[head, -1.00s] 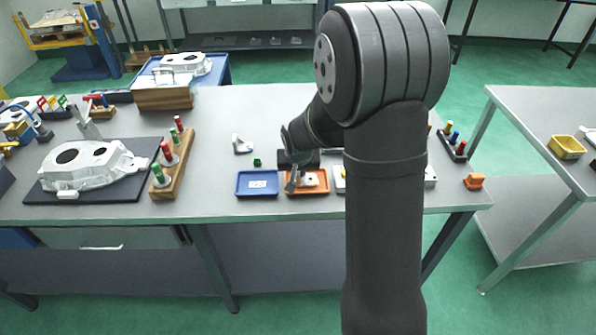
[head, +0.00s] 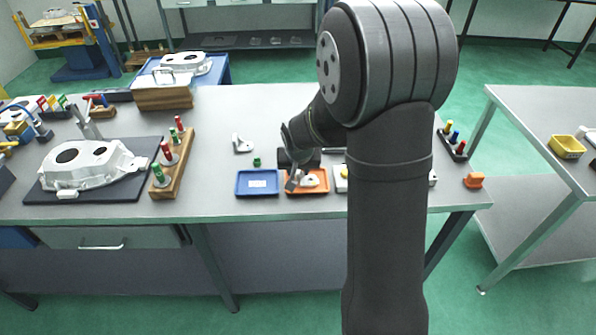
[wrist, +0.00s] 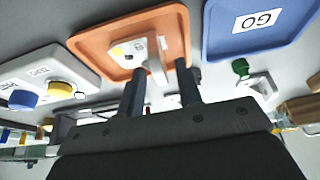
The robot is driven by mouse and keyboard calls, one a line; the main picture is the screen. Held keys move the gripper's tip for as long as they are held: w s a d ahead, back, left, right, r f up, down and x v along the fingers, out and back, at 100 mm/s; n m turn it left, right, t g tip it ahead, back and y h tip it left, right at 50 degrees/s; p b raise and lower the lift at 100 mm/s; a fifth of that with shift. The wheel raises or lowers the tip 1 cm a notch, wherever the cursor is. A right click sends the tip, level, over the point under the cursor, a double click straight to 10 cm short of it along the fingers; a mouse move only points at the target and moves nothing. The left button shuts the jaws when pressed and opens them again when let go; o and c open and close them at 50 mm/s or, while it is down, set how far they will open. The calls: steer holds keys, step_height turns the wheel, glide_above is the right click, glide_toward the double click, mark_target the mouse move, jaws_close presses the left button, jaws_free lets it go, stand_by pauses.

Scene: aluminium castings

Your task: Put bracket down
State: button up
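A pale metal bracket (wrist: 150,54) sits in the orange tray (wrist: 88,42), with one arm of it standing up between my fingers. In the head view the bracket (head: 311,181) shows as a small white shape in the orange tray (head: 321,190), partly hidden by my gripper (head: 291,182). In the wrist view my gripper (wrist: 160,70) has its two dark fingers apart, with visible gaps beside the bracket. A second pale bracket (head: 242,144) lies on the bench behind the blue tray.
The blue tray (head: 257,192), labelled GO, stands left of the orange tray. A small green piece (head: 257,162) is behind it. A white box with blue and yellow buttons (wrist: 50,82) is on the other side. A wooden block with coloured plugs (head: 174,165) and a large casting (head: 90,165) are further left.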

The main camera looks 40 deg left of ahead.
steer(key=v, duration=1.1)
steer(key=shift+f, duration=0.15)
steer(key=x, duration=1.2)
steer(key=shift+w+a+r, duration=0.1)
steer(key=shift+r, duration=1.55)
